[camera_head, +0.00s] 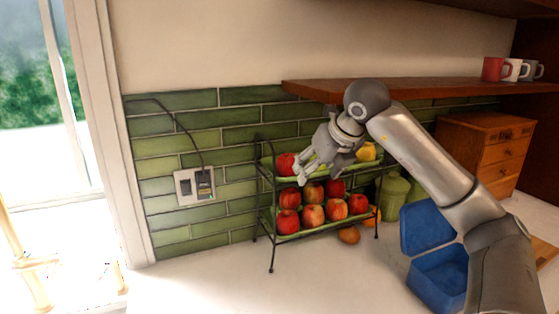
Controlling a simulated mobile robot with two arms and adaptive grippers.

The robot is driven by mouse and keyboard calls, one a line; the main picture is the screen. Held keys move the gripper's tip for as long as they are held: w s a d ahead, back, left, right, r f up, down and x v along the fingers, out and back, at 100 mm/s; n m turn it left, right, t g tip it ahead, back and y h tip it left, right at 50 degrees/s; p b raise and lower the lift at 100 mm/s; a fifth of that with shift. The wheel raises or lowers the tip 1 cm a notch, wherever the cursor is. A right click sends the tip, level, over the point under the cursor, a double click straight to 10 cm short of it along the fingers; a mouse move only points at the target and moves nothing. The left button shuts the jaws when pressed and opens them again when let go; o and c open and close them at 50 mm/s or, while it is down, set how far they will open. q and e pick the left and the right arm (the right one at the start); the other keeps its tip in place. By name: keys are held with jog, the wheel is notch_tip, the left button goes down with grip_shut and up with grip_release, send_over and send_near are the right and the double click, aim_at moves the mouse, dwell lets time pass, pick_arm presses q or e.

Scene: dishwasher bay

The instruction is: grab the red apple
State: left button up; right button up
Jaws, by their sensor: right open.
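A red apple (286,164) sits at the left end of the upper tier of a black wire fruit stand (272,257). Several more red apples (289,198) are piled on the lower tier. My right gripper (302,170) reaches in from the right over the upper tier. Its fingers are open, close to the right side of the upper apple. I cannot tell whether they touch it. The gripper hides part of the upper tier. My left gripper is not in view.
Yellow fruit (366,152) lies on the upper tier's right. An orange fruit (349,235) lies on the counter (215,280) below. A blue open box (437,277) and green jars (392,193) stand right. A wooden shelf (300,90) with mugs (496,69) hangs above. The counter's left front is clear.

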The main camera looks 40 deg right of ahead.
aim_at(292, 158)
jog(key=w+d+p, duration=0.1)
jog(key=w, duration=0.2)
jog(key=w+d+p, duration=0.1)
jog(key=w+p, duration=0.1)
jog(key=w, duration=0.1)
jog(key=w+d+p, duration=0.1)
jog(key=w+p, duration=0.1)
jog(key=w, duration=0.1)
jog(key=shift+w+r, duration=0.2)
jog(key=shift+w, duration=0.05)
jog(key=shift+w+d, duration=0.1)
jog(key=shift+w, duration=0.25)
jog(key=shift+w+p, duration=0.2)
jog(key=shift+p, duration=0.25)
jog(key=p+x, duration=0.2)
jog(key=x, duration=0.3)
jog(key=shift+w+d+f, duration=0.1)
jog(key=shift+w+d, duration=0.05)
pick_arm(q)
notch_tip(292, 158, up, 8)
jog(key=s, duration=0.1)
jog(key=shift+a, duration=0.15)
pick_arm(e)
jog(key=c, duration=0.8)
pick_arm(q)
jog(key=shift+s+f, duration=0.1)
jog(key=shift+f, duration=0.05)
pick_arm(e)
jog(key=shift+o, duration=0.2)
